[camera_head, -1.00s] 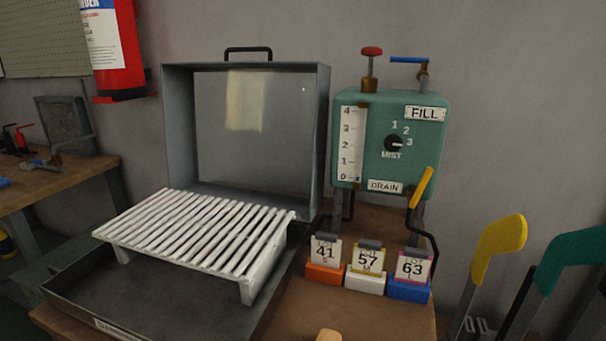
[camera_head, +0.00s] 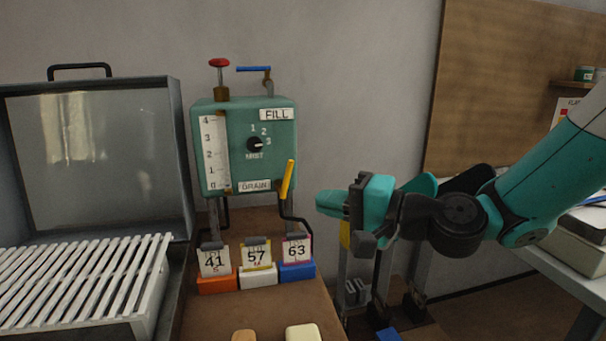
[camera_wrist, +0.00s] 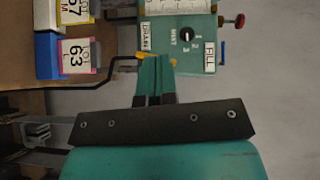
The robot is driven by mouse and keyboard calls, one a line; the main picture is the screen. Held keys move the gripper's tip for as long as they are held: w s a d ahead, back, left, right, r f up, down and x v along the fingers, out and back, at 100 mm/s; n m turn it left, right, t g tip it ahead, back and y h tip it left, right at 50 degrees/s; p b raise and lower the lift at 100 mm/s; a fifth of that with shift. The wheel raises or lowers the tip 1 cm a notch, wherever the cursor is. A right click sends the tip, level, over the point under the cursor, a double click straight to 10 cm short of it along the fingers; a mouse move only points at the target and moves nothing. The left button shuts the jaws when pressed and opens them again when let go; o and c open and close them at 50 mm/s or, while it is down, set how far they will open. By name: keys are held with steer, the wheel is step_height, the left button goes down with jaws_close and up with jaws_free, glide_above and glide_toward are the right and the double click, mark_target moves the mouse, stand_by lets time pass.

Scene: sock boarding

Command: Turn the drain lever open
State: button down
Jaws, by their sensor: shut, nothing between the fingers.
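The drain lever is a yellow handle (camera_head: 288,181) at the lower right of the green control box (camera_head: 208,150), beside the DRAIN label (camera_head: 255,186). It stands tilted, its upper end leaning right, with a dark bent pipe below it. My gripper (camera_head: 322,203) is shut and empty, to the right of the lever and apart from it in the head view. In the wrist view my gripper (camera_wrist: 155,62) points at the box, and its fingers cover most of the lever; only small yellow bits (camera_wrist: 172,62) show beside the fingertips.
Three numbered cards in orange, white and blue holders (camera_head: 297,270) stand below the box. A grey open cabinet (camera_head: 100,165) with a white slatted rack (camera_head: 85,280) is at the left. A blue-handled valve (camera_head: 253,69) and red knob (camera_head: 219,63) top the box.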

mark_target(286, 177)
steer(key=w+d+f+m+t, duration=0.1)
steer(key=w+d+m+t, duration=0.2)
steer(key=w+m+t, duration=0.25)
steer(key=w+a+r+m+p, duration=0.1)
steer(key=w+a+p, duration=0.6)
steer(key=shift+w+a+h, duration=0.15)
steer(key=shift+a+h, duration=0.05)
steer(key=shift+h, duration=0.2)
steer(key=shift+r, duration=0.1)
